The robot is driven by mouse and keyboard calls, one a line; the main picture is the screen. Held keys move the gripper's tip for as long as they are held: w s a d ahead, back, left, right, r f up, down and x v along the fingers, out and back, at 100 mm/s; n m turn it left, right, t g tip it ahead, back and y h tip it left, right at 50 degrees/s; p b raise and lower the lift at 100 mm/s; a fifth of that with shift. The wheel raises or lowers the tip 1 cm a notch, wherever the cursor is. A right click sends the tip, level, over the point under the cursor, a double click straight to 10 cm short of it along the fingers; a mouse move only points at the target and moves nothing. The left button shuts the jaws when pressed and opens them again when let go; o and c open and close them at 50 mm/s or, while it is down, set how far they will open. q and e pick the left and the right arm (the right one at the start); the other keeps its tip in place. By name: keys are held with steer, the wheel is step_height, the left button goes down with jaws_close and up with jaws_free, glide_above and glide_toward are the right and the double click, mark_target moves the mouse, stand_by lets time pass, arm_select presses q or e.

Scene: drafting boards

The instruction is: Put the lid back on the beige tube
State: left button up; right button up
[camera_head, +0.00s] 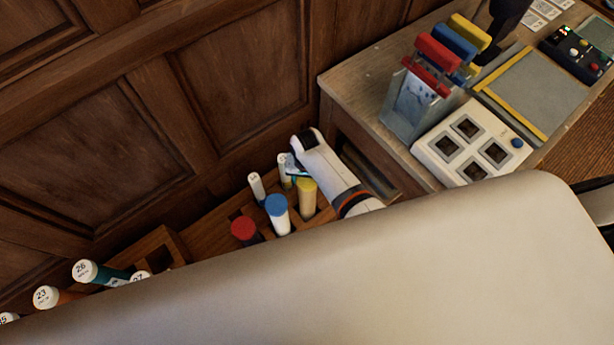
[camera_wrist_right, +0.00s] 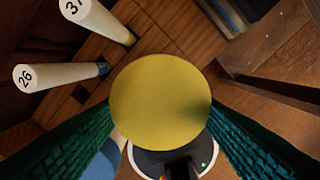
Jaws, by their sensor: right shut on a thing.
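The beige tube (camera_head: 307,205) stands in the wooden rack, beside a blue-topped white tube (camera_head: 277,215). My right gripper (camera_head: 293,167) is just above and behind it, reaching in from the right. In the right wrist view, a round yellow lid (camera_wrist_right: 160,102) fills the space between the green, ribbed fingers, and the gripper is shut on it. The lid hides what is beneath it, so I cannot tell whether it touches the tube. My left gripper is not in view.
A red-topped tube (camera_head: 243,228) and a white-topped one (camera_head: 256,184) stand close by. Tubes marked 26 (camera_head: 84,271) and 23 (camera_head: 46,297) are at lower left. A large pale panel (camera_head: 400,270) blocks the foreground. A cabinet (camera_head: 350,85) stands right, panelled wall behind.

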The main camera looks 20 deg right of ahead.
stand_by(0.3)
steer(key=o, duration=1.4)
steer(key=shift+c, duration=0.2)
steer(key=shift+r, duration=0.1)
steer(key=shift+r+p, duration=3.45)
steer(key=shift+p, duration=0.4)
jaws_close()
steer(key=shift+f, duration=0.25)
